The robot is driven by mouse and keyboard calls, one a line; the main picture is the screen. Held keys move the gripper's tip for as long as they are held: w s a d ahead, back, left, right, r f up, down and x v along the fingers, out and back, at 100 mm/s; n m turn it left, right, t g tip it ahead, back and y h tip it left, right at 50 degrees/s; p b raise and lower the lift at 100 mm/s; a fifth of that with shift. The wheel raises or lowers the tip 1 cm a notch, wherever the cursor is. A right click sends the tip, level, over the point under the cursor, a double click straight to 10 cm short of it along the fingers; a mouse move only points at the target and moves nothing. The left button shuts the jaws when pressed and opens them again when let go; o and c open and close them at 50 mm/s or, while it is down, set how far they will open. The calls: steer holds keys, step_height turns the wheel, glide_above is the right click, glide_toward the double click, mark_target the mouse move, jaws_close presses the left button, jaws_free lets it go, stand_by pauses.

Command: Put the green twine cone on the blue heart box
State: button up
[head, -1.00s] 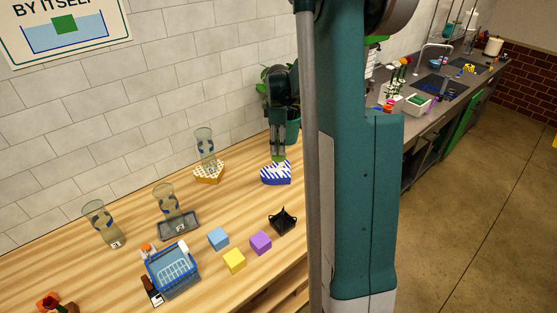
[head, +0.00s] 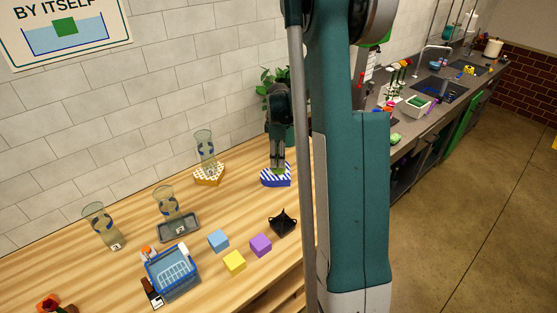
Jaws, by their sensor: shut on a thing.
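The blue heart box (head: 268,182), striped blue and white, stands near the back right of the wooden table. My gripper (head: 278,166) points down directly over it and is shut on the green twine cone (head: 280,171). Only a small green part of the cone shows, low between the fingers. The cone appears at the top of the box; I cannot tell whether it touches.
A yellow-patterned box (head: 209,179) with a glass vase stands to the left. A black dish (head: 283,222), purple block (head: 261,245) and blue basket (head: 172,272) are nearer the front. A potted plant (head: 272,77) is behind my gripper.

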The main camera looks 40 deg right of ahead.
steer(key=shift+f, duration=0.4)
steer(key=shift+f, duration=0.1)
steer(key=o, duration=0.9)
steer(key=shift+o, duration=0.2)
step_height(320, 180, up, 12)
steer(key=shift+r, duration=0.15)
stand_by(0.3)
steer(key=shift+a, duration=0.1)
stand_by(0.3)
